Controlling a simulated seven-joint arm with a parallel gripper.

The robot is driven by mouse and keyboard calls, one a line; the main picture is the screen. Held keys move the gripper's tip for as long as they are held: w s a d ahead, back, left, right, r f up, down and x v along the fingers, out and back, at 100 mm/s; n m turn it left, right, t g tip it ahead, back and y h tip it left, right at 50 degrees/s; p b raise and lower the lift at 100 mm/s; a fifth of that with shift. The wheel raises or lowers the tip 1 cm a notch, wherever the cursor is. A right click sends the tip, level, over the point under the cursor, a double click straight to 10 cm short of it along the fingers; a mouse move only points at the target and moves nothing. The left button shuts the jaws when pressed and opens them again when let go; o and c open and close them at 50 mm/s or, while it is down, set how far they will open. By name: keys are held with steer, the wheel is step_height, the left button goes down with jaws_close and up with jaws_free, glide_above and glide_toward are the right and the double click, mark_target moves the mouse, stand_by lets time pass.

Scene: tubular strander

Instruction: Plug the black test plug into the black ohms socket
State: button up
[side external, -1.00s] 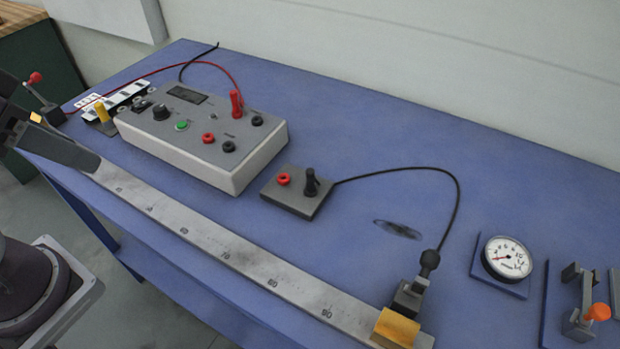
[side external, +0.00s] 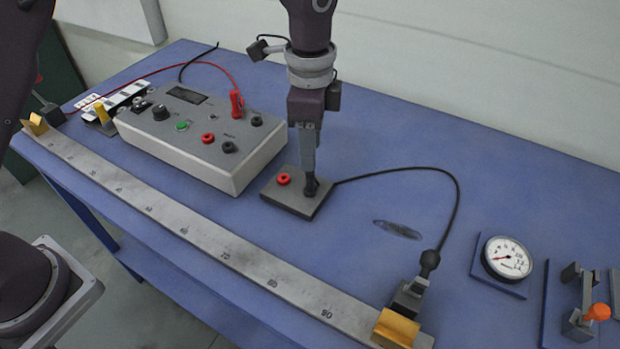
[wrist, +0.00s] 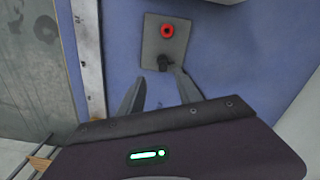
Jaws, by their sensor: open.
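The black test plug (side external: 312,187) stands upright in the small grey holder block (side external: 289,199), beside a red socket (side external: 284,179). A black lead (side external: 400,170) runs from it to a clamp on the right. My gripper (side external: 310,172) points straight down over the plug, its fingers at the plug's top. In the wrist view my gripper (wrist: 160,84) is open, and the black plug (wrist: 163,62) shows near the fingertips, not clasped. The grey meter box (side external: 205,150) has black sockets (side external: 229,146) and (side external: 257,121) on its top. I cannot read which is the ohms socket.
A red plug (side external: 237,104) with a red lead sits in the meter box. A long steel ruler (side external: 180,228) lies along the table front, ending at a brass clamp (side external: 396,328). A dial gauge (side external: 507,257) stands at the right. The blue table behind the holder is clear.

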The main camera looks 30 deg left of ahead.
mark_target(310, 182)
steer(key=f, duration=0.7)
steer(key=shift+w+a+f, duration=0.1)
steer(key=shift+w+a, duration=0.1)
steer(key=shift+w, duration=0.05)
jaws_close()
